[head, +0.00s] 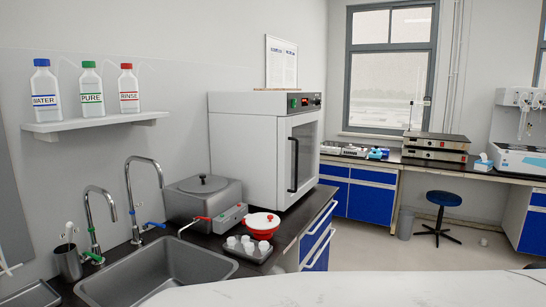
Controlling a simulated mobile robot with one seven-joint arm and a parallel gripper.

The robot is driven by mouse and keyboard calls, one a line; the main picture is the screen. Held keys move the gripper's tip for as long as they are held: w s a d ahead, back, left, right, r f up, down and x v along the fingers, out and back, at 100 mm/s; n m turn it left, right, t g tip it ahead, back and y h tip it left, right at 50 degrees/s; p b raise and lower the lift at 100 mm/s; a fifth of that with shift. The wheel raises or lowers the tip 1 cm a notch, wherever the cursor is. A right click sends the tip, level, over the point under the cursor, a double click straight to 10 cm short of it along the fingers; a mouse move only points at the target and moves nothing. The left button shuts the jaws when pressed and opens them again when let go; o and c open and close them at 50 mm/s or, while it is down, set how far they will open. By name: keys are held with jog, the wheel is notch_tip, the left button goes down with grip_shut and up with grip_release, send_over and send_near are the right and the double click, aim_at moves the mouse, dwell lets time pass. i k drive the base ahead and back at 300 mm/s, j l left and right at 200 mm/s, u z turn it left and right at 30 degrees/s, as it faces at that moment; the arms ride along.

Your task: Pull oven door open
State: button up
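The oven (250,150) is a large white box on the dark counter along the left wall. Its door (305,150) faces right, is seen at a steep angle, has a glass pane and appears shut. A vertical black handle (294,165) stands out on the door's near side. A control strip with a green button and a red display (310,101) sits above the door. My gripper is not in view.
A sink (170,280) is nearer. Blue drawers (318,240) lie below. A blue stool (442,200) stands on otherwise mostly clear floor at right.

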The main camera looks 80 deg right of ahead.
aim_at(299, 135)
jog(key=z, duration=2.7)
jog(key=i+l, duration=0.2)
jog(key=i, duration=0.2)
jog(key=i+l+u, duration=0.1)
jog(key=i+l, duration=0.15)
jog(key=i, duration=0.1)
